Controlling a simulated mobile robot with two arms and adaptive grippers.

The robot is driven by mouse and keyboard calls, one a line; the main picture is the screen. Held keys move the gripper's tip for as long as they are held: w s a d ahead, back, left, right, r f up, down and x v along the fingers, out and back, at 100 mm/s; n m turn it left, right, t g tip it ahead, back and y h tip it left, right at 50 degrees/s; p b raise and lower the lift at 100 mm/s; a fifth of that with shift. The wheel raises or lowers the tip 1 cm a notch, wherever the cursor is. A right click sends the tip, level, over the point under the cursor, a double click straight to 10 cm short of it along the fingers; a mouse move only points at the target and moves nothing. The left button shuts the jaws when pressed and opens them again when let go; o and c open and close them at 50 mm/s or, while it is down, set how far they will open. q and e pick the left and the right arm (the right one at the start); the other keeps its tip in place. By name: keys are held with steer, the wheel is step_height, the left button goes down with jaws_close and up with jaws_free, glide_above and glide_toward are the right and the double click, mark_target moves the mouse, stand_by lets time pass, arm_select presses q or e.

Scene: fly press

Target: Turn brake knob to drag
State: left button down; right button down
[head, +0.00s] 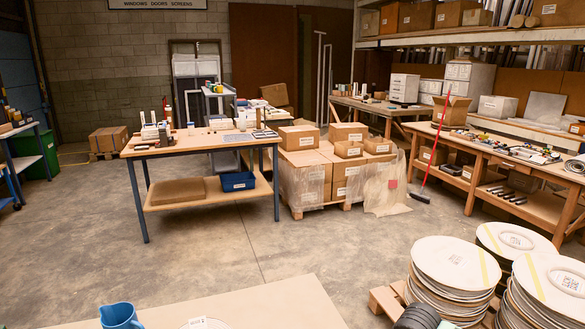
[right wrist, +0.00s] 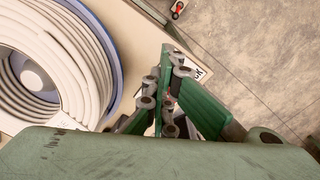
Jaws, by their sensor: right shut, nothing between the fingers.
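My right gripper (right wrist: 167,88) shows in the right wrist view, with green fingers and grey joints. Its fingers are together with nothing between them. A large coil of white hose or cable (right wrist: 85,62) with a blue rim (right wrist: 108,35) lies to the left of the fingers. A pale surface (right wrist: 140,40) with a small white label lies behind them. I cannot make out a brake knob for certain in either view.
In the head view, a pale tabletop (head: 250,306) with a blue jug (head: 120,316) is at the near edge. Stacks of round discs (head: 455,262) stand at lower right. A workbench (head: 200,141) and wrapped boxes (head: 305,165) stand farther back. Concrete floor (head: 215,240) between is clear.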

steer(key=shift+s+d+f, duration=0.2)
steer(key=shift+s+f, duration=0.25)
steer(key=shift+f, duration=0.05)
steer(key=shift+s+d, duration=0.3)
steer(key=shift+d, duration=0.25)
steer(key=shift+s+r, duration=0.1)
steer(key=shift+r, duration=0.05)
steer(key=shift+d, duration=0.2)
steer(key=shift+w+d, duration=0.2)
steer(key=shift+d, duration=0.05)
step_height(320, 180, up, 6)
steer(key=p, duration=0.3)
steer(key=shift+p, duration=0.4)
steer(key=shift+w, duration=0.1)
